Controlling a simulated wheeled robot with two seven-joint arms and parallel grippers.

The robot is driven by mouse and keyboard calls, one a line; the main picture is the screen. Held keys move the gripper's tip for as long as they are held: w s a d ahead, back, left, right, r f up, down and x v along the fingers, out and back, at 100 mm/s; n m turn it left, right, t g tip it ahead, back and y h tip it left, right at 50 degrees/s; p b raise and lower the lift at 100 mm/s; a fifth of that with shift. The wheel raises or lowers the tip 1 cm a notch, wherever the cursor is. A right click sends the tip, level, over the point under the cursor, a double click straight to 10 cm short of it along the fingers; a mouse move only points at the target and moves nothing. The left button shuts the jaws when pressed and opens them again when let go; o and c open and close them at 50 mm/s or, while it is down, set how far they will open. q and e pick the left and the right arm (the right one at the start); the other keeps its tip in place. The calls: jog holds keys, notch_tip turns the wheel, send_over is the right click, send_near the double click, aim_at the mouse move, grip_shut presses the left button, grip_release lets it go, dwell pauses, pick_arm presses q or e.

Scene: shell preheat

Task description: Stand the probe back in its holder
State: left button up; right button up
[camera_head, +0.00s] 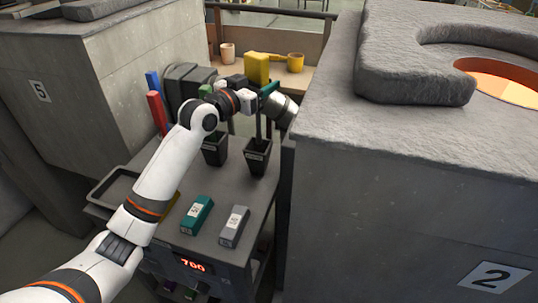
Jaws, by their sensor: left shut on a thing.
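My left gripper (263,97) is at the far end of my arm, above the back of the grey cart. It is shut on the probe, whose green part (269,88) shows at the gripper. A thin dark shaft (259,125) runs down from there towards the right black holder (258,158). I cannot tell whether its tip is inside the holder or just above it. A second black holder (215,151) stands to the left, with a bit of green above it. My wrist hides part of the probe. My right gripper is not in view.
A teal block (197,214) and a grey block (235,226) lie on the cart top (222,190). A tray (110,193) is at its left. Large grey blocks marked 5 (110,65) and 2 (400,200) flank the cart closely. A yellow block (256,68) stands behind.

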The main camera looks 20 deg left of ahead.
pick_arm(q)
send_over(257, 120)
jog(key=w, duration=0.2)
notch_tip(257, 120, down, 4)
jog(key=shift+s+d+f, duration=0.1)
jog(key=shift+d+f, duration=0.05)
jog(key=shift+f, duration=1.25)
jog(key=shift+s+d+f, duration=0.1)
jog(key=shift+f, duration=1.25)
jog(key=o, duration=1)
jog(key=shift+f, duration=0.1)
jog(key=shift+s+a, duration=0.1)
jog(key=shift+s, duration=0.1)
jog(key=b+v, duration=0.1)
jog(key=v, duration=1)
jog(key=shift+s+a, duration=0.1)
jog(key=shift+s, duration=0.15)
